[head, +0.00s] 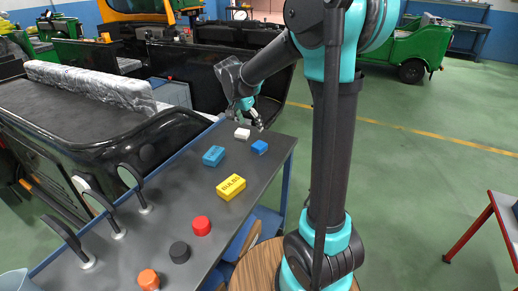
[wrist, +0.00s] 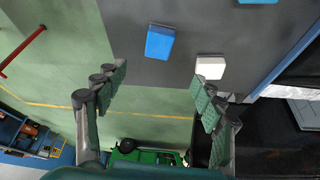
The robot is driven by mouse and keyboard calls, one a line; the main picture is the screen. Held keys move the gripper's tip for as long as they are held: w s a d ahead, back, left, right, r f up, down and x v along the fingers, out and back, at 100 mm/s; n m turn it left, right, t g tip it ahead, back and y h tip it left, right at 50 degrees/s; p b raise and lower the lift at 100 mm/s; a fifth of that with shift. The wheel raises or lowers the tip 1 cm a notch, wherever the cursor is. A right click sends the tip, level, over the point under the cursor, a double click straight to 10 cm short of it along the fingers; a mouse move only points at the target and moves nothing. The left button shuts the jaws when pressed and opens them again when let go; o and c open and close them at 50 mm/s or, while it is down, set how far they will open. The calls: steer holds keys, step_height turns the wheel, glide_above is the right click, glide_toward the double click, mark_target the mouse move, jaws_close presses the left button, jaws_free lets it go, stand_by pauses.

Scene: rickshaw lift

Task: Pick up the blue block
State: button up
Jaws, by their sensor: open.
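A small blue block (head: 260,147) lies near the right edge of the dark table, right of a white block (head: 242,133). A larger lighter-blue block (head: 213,156) lies to its left. In the wrist view the small blue block (wrist: 160,42) lies beyond the gap between my fingertips, with the white block (wrist: 210,67) by the right finger. Part of the lighter-blue block (wrist: 258,1) shows at the top edge. My gripper (wrist: 161,80) is open and empty, with its fingers spread apart. In the head view my gripper (head: 255,118) is over the table's far end, partly dark and hard to make out.
The table (head: 150,225) also carries a yellow block (head: 231,187), a red cylinder (head: 201,225), a black one (head: 180,252) and an orange one (head: 148,279). A black rickshaw body (head: 110,140) stands along the table's left side. Green floor is open to the right.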

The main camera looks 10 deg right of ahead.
mark_target(259, 145)
steer(key=x, duration=1.4)
steer(key=shift+s+d+f, duration=0.1)
steer(key=shift+s+f, duration=0.05)
steer(key=shift+f, duration=0.1)
steer(key=c, duration=1.3)
